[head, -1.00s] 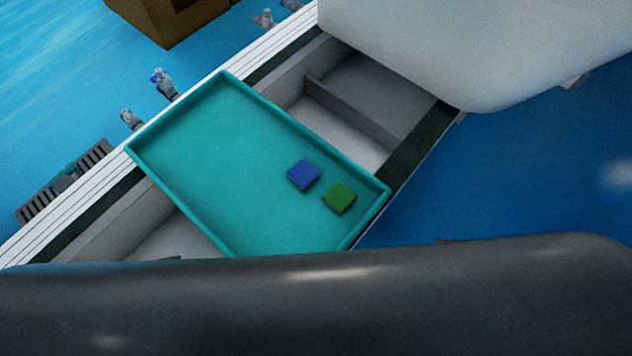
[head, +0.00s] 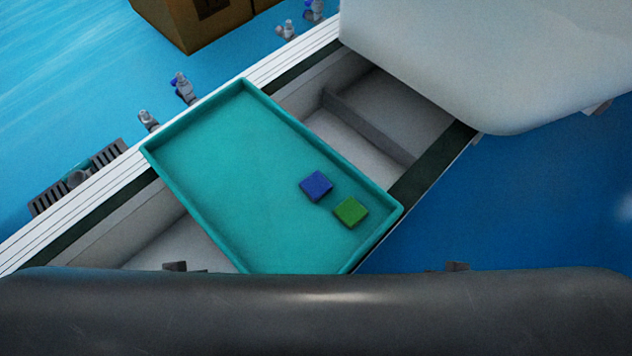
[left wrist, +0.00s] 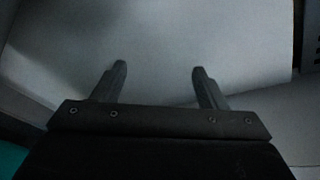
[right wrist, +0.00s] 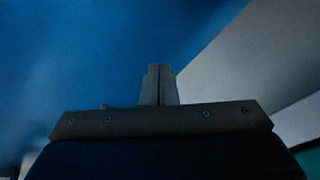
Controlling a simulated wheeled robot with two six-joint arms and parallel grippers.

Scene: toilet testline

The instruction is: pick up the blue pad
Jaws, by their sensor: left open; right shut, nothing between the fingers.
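The blue pad (head: 316,186) lies flat in the teal tray (head: 215,175), toward its right end in the head view. A green pad (head: 351,211) lies just to its lower right, with a small space between them. In the left wrist view my left gripper (left wrist: 160,75) is open and empty, above a pale grey surface. In the right wrist view my right gripper (right wrist: 160,72) is shut with nothing in it, over blue floor and a grey surface. Neither wrist view shows the pads. In the head view the fingertips of both grippers are not clearly visible.
The tray rests across a grey channel with white rails (head: 75,215) and compartments (head: 385,110). A large white rounded body (head: 480,55) stands at upper right. A brown box (head: 200,20) is at the top. Blue floor (head: 530,200) is open at right.

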